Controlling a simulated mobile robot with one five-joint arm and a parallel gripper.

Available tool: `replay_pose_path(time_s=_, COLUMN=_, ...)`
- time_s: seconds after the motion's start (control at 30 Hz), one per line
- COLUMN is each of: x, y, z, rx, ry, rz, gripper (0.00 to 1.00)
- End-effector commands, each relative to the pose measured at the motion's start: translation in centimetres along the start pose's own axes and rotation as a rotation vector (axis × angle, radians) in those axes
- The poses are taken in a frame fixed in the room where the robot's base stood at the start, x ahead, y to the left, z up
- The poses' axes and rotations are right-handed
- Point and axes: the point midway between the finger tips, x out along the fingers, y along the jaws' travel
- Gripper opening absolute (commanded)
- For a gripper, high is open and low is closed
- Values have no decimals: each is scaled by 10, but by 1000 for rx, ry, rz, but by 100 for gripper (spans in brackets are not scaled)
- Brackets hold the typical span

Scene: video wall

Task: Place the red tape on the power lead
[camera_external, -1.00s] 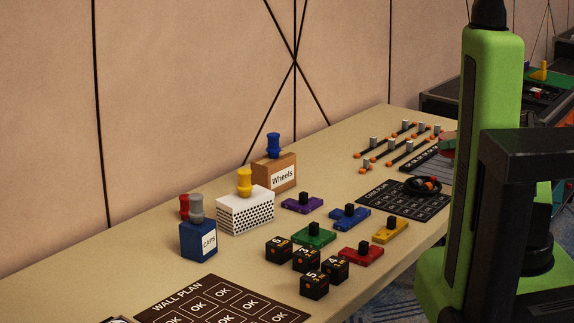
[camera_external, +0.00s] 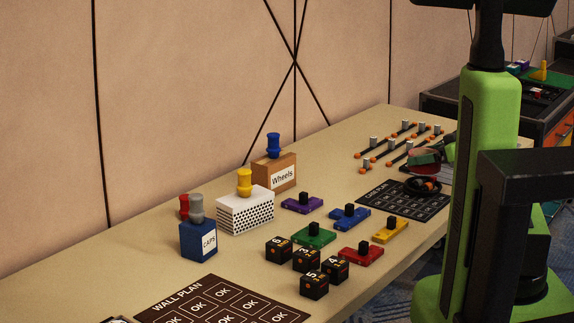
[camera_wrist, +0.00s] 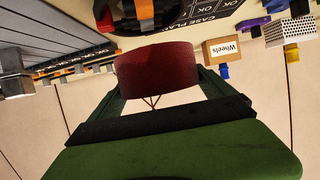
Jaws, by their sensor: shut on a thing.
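My gripper (camera_wrist: 157,88) is shut on the red tape (camera_wrist: 155,68), a dark red roll between the two green fingers in the wrist view. In the external view the red tape (camera_external: 424,157) is held above the right part of the table, partly beside my green column. A coiled black lead with orange parts (camera_external: 423,186) lies on the dark case plan sheet, just below and in front of the tape; it looks like the power lead. Its black and orange coil (camera_wrist: 140,12) also shows at the top of the wrist view, apart from the tape.
Straight black leads with orange ends and grey pieces (camera_external: 398,145) lie behind. Coloured blocks (camera_external: 350,217), black numbered cubes (camera_external: 306,259) and the Wheels box (camera_external: 274,172) stand to the left. The case plan sheet (camera_external: 390,205) has bare room around the coil.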

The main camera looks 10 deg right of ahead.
Motion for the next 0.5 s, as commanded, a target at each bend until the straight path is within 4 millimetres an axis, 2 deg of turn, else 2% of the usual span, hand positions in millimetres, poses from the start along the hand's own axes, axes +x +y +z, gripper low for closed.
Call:
replay_pose_path(time_s=0.07, x=1, y=0, z=3, rx=0, ry=1, rz=0, gripper=38)
replay_pose_path(time_s=0.3, x=16, y=0, z=40, rx=0, ry=1, rz=0, gripper=38)
replay_pose_path(time_s=0.5, x=14, y=0, z=36, rx=0, ry=1, rz=0, gripper=38)
